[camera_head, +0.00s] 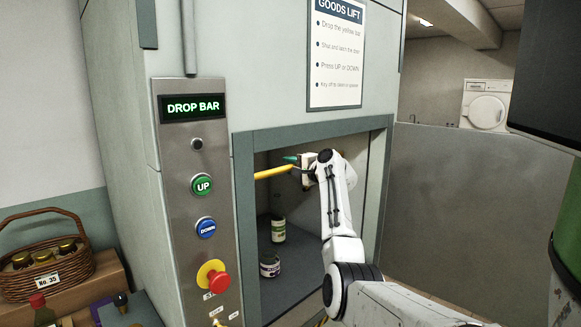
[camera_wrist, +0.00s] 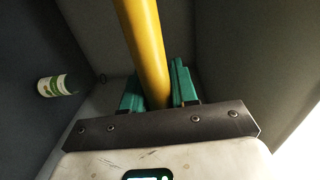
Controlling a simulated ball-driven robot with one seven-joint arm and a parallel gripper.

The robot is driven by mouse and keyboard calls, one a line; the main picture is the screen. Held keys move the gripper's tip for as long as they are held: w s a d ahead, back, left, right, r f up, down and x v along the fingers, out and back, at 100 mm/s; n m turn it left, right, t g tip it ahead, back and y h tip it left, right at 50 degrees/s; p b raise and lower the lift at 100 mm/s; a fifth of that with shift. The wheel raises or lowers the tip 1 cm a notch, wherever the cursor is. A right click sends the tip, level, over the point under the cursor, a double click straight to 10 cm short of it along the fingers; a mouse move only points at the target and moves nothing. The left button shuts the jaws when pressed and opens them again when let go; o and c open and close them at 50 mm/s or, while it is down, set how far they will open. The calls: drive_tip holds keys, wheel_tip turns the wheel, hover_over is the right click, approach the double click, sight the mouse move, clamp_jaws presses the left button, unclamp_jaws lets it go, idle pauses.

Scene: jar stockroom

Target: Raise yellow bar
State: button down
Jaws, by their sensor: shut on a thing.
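The yellow bar (camera_head: 273,172) runs across the opening of the goods lift, at the upper part of the doorway. My gripper (camera_head: 291,160) is at the bar's right part, inside the opening. In the wrist view the yellow bar (camera_wrist: 143,45) passes between the two green fingers of my gripper (camera_wrist: 158,88), which are shut on it. The bar's far left end is hidden behind the lift's frame in the head view.
A control panel (camera_head: 197,245) reading DROP BAR is left of the opening. A basket of jars (camera_head: 45,265) is at the far left. A grey wall (camera_head: 450,200) stands right.

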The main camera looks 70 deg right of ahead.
drive_tip(key=c, duration=1)
unclamp_jaws()
drive_tip(key=shift+w+f, duration=0.1)
drive_tip(key=shift+f, duration=0.25)
drive_tip(key=shift+r, duration=0.1)
drive_tip(key=b+v, duration=0.2)
drive_tip(key=v, duration=0.8)
drive_tip(key=shift+s+a+b, duration=0.15)
drive_tip(key=shift+s+b, duration=0.15)
drive_tip(key=shift+s, duration=0.05)
